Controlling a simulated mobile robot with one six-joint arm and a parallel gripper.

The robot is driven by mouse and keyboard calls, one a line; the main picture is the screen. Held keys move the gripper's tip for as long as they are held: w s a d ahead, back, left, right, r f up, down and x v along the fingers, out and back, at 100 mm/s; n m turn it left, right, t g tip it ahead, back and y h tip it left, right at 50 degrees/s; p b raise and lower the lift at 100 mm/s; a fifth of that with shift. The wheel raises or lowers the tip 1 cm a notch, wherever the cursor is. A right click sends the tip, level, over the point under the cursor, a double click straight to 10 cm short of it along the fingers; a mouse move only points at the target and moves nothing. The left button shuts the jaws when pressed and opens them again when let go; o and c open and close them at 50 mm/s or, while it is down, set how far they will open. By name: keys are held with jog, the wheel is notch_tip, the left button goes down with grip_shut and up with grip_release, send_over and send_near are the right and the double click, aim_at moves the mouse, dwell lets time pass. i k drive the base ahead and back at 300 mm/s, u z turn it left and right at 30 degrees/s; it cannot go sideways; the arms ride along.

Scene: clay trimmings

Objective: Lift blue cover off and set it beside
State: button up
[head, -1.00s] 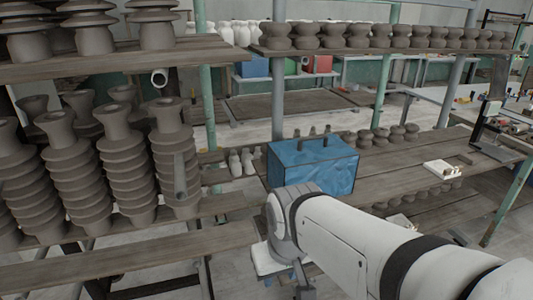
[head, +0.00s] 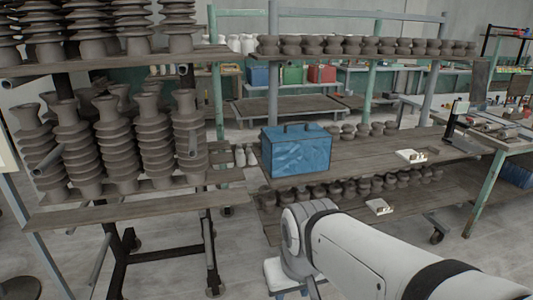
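The blue cover (head: 297,152) is a box-like shape with a dark handle on top. In the head view it sits at the left end of a wooden shelf board (head: 365,158). What is under it is hidden. My white arm reaches in from the lower right, in front of and below the cover. My gripper, at the arm's far end, points down near the bottom edge and its fingers cannot be made out. The arm is apart from the cover in the picture.
A rack of stacked grey clay pieces (head: 122,150) stands at the left. Small clay pieces (head: 363,130) line the back of the board, with more on the shelf below. A white item (head: 410,155) lies right of the cover. Bare board lies between them.

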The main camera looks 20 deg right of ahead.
aim_at(295, 148)
jog(key=z, duration=0.85)
jog(key=i, duration=2.55)
jog(key=u, duration=0.85)
